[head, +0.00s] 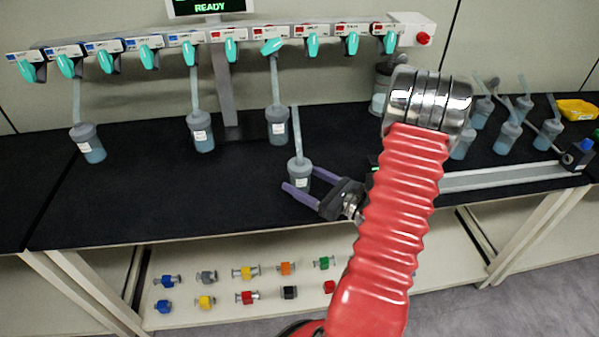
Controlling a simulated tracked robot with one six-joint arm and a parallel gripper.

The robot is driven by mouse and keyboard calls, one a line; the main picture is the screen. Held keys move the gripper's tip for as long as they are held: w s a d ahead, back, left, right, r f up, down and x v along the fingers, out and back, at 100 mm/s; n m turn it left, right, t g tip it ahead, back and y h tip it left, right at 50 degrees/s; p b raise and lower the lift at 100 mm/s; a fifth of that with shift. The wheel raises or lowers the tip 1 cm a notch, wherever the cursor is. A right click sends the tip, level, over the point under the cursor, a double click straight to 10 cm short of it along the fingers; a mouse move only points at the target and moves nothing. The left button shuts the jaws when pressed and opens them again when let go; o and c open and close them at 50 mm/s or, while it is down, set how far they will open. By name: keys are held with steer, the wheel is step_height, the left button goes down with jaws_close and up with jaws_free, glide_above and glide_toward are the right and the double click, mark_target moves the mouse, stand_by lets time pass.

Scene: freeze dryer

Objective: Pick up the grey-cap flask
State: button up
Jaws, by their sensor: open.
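A flask with a grey cap (298,166) and a pale upright tube stands on the black bench, with a white label on its body. My gripper (299,177) has two purple fingers, which are open. They point left at the flask, one on its near side and one toward its far right side. The flask's lower body lies between or just beyond the fingertips; I cannot tell whether they touch it. Similar grey-capped flasks hang under the manifold at the left (87,142), centre left (201,131) and centre (277,124).
The white manifold (270,38) with teal valve handles runs along the back. Several similar flasks (509,138) stand at the right near a yellow tray (577,109). Coloured fittings lie on the lower shelf (222,312). The bench front left is clear.

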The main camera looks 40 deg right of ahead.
steer(key=shift+w, duration=0.25)
steer(key=shift+w+a+r, duration=0.1)
steer(key=shift+w+a, duration=0.1)
steer(key=shift+w, duration=1.1)
steer(key=shift+w+a, duration=0.2)
steer(key=shift+w, duration=1.05)
steer(key=shift+c, duration=0.7)
steer(key=c, duration=1.6)
steer(key=shift+r, duration=0.15)
step_height(320, 180, up, 28)
